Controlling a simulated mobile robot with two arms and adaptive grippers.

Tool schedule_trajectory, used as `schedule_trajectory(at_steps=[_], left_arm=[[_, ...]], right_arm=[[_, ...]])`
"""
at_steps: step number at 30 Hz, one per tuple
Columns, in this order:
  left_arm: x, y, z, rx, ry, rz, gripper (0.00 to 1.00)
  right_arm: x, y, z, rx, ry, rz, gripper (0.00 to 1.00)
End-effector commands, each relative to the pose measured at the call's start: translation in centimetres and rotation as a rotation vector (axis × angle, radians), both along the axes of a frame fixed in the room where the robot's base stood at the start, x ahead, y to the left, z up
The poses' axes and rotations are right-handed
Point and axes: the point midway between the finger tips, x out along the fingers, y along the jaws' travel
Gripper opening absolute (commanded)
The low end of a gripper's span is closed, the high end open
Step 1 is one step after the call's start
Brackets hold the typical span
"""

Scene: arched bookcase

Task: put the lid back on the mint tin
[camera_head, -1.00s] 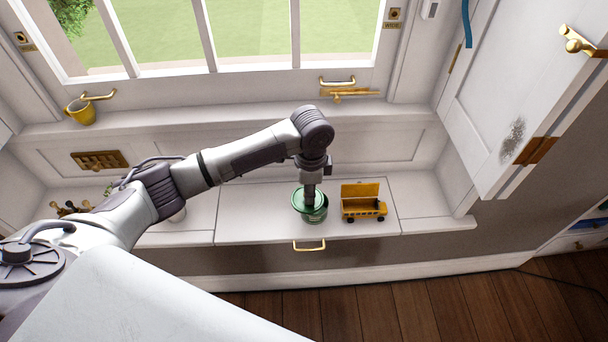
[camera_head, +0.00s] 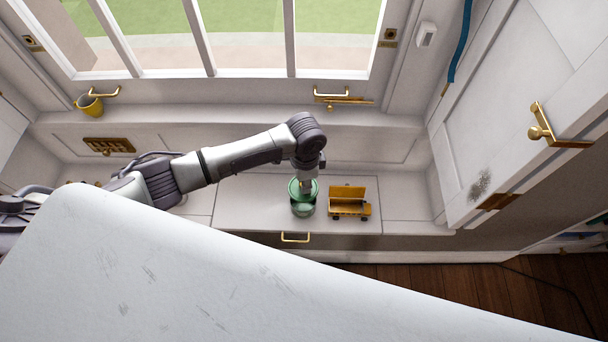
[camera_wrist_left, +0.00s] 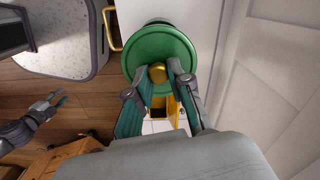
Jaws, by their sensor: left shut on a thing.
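The mint tin (camera_head: 302,209) is a green round tin on the white window seat. Its green round lid (camera_wrist_left: 160,56) has a gold knob (camera_wrist_left: 158,73), and my left gripper (camera_wrist_left: 172,68) is shut on that knob. In the head view my left gripper (camera_head: 306,186) points down over the tin, with the lid (camera_head: 295,189) level above it. I cannot tell whether the lid touches the tin's rim. In the left wrist view the lid hides most of the tin. My right gripper (camera_wrist_left: 60,97) hangs at the left of the wrist view, open and empty, away from the tin.
A brass handle (camera_head: 295,238) is on the seat front. The seat right of the bus is clear.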

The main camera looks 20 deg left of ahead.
Motion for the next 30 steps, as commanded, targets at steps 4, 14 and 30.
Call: schedule_trajectory(at_steps=[4,14,30], left_arm=[[0.0,0.0,-0.9,0.0,0.0,0.0,0.0],[0.0,0.0,-3.4,0.0,-0.001,0.0,0.0],[0.0,0.0,-6.3,-0.001,0.0,0.0,0.0]], right_arm=[[0.0,0.0,-1.0,0.0,0.0,0.0,0.4],[0.0,0.0,-4.1,0.0,0.0,0.0,0.4],[0.0,0.0,-6.0,0.0,0.001,0.0,0.4]])
